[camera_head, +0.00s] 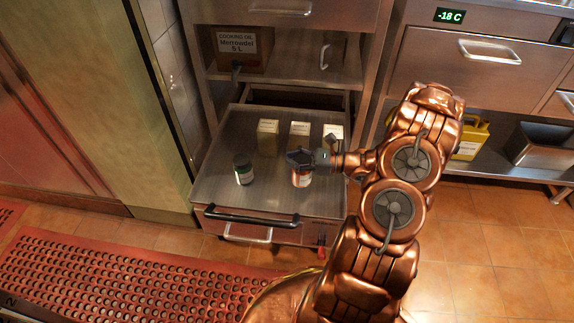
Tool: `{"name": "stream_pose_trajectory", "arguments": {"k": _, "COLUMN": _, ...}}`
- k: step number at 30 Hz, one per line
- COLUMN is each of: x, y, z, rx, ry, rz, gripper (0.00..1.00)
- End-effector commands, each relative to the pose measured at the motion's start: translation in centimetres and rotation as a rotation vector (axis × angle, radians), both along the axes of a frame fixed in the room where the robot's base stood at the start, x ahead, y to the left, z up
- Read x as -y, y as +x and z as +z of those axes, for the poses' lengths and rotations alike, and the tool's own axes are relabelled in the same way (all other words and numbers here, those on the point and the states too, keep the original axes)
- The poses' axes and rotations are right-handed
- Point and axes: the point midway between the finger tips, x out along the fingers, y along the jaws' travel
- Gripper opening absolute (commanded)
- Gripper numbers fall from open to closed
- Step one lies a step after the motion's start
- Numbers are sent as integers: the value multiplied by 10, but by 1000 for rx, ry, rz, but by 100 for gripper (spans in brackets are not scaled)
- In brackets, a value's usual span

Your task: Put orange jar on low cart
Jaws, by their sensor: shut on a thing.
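The orange jar (302,181) is at the right front of the low cart's steel top (220,190), with an orange-red and white label showing. My gripper (297,160) reaches in from the right and is shut on the jar near its top. The gripper hides the jar's upper part and lid. The jar looks upright. I cannot tell whether its base touches the cart top.
A dark-lidded jar with a green and white label (243,170) stands left of the gripper. Several pale cartons (268,138) stand behind. The cart has a black front handle (250,215). A shelf with a cooking oil box (241,48) rises behind. The cart's front left is clear.

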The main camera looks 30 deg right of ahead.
Motion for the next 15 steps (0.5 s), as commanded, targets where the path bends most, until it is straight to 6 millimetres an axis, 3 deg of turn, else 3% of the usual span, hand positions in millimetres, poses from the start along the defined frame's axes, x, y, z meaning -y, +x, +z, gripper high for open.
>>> {"name": "stream_pose_trajectory", "arguments": {"k": 6, "x": -2, "y": 18, "z": -2, "rx": 3, "ry": 0, "rz": 3, "gripper": 0}}
{"name": "stream_pose_trajectory", "arguments": {"k": 10, "x": -2, "y": 16, "z": -25, "rx": -1, "ry": 6, "rz": 1, "gripper": 0}}
{"name": "stream_pose_trajectory", "arguments": {"k": 15, "x": -2, "y": 16, "z": -36, "rx": 1, "ry": 4, "rz": 1, "gripper": 0}}
